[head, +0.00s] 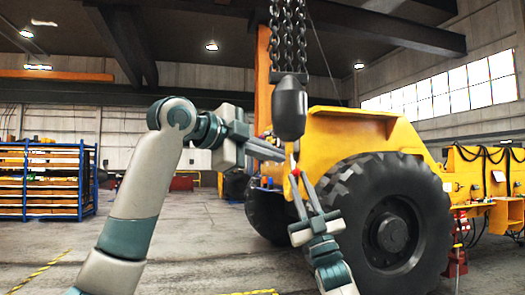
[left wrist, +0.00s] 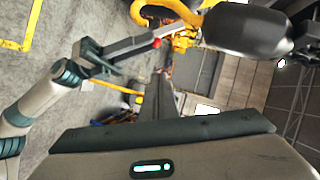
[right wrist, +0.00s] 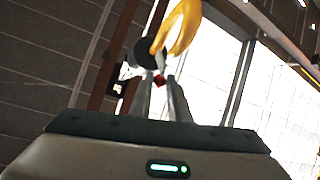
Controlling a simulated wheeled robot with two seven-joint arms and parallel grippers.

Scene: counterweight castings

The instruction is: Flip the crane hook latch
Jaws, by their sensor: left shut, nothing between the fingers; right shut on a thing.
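The crane hook block (head: 290,108) is a dark rounded weight hanging from chains; it also shows in the left wrist view (left wrist: 247,30). Below it is the yellow hook (right wrist: 183,28), also seen in the left wrist view (left wrist: 160,10). The small red latch (head: 295,172) is at the hook, and shows in the right wrist view (right wrist: 159,80). My right gripper (head: 297,178) reaches up from below and is shut on the red latch. My left gripper (head: 282,156) is shut and empty, its tips just left of the hook, below the block. Its contact with the hook is unclear.
A yellow vehicle with a large black tyre (head: 390,225) stands behind and to the right of the hook. A blue rack (head: 88,180) with stacked shelves stands far left. The floor (head: 200,235) between them is mostly clear.

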